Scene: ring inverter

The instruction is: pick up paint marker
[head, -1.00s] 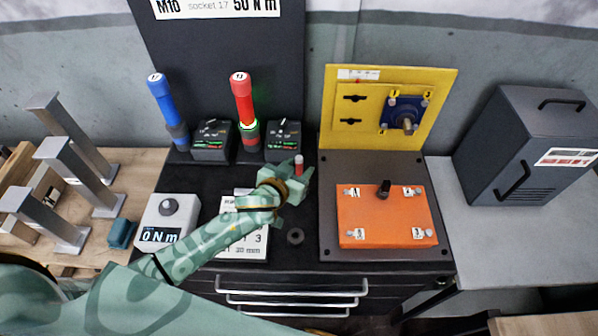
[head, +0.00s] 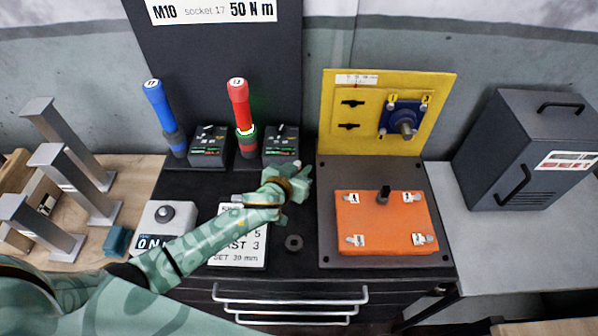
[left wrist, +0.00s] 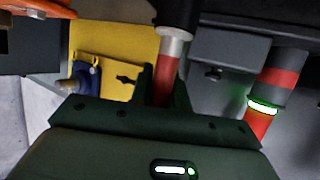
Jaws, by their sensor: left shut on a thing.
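My left gripper (head: 300,182) is over the dark bench top, left of the orange block's plate. It is shut on the paint marker. In the left wrist view, the marker (left wrist: 173,47) shows a red body, a silver band and a black end, and stands between the two fingers (left wrist: 163,88). In the head view only a small pale end of the marker (head: 297,163) shows above the fingers. The gripper hides the rest, so I cannot tell whether it is clear of the bench. My right gripper is not in view.
Red (head: 241,108) and blue (head: 165,118) tools stand in dark docks behind the gripper. An orange block (head: 385,222) and yellow panel (head: 342,98) are to the right. A dark ring (head: 294,243) lies in front, and a white card (head: 238,258) lies under the arm.

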